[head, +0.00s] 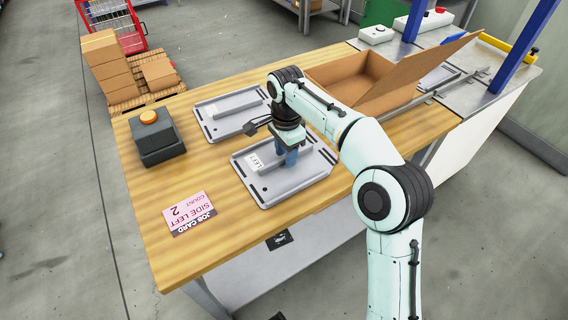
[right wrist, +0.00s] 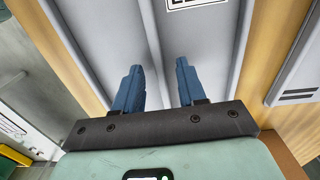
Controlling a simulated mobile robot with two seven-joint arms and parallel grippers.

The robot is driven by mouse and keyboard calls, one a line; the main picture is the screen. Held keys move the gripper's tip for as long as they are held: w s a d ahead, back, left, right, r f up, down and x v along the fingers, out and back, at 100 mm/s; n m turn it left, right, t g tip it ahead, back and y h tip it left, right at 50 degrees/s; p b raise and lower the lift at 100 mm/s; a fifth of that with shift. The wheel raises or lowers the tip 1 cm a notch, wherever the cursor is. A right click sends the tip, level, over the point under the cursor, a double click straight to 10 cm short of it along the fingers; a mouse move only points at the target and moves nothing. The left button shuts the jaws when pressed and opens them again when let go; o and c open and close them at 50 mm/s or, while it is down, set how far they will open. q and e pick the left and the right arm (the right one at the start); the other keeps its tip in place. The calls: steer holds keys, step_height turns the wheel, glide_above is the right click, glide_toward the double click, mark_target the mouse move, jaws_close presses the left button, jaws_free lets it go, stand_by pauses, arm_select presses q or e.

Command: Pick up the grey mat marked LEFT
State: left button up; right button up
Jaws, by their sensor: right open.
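A grey mat (head: 308,183) with a raised rim lies on the wooden table, nearer to me than a second grey mat. It has a white label (head: 255,162) whose print looks like LEFT, and a raised bar along its middle. My right gripper (head: 290,157) is over this mat with its blue fingers pointing down. In the right wrist view the fingers (right wrist: 158,85) are apart with nothing held, above the grey mat (right wrist: 100,38). Part of the label (right wrist: 196,3) shows at the top edge there. I cannot tell whether the fingers touch the mat. My left gripper is not seen.
The second grey mat (head: 214,128) lies farther back. A dark box with an orange button (head: 158,140) and a pink job card (head: 188,212) reading SIDE LEFT, COUNT 2 are at left. An open cardboard box (head: 338,73) stands behind my arm.

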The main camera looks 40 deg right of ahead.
steer(key=shift+f, duration=0.45)
steer(key=shift+r, duration=0.1)
jaws_close()
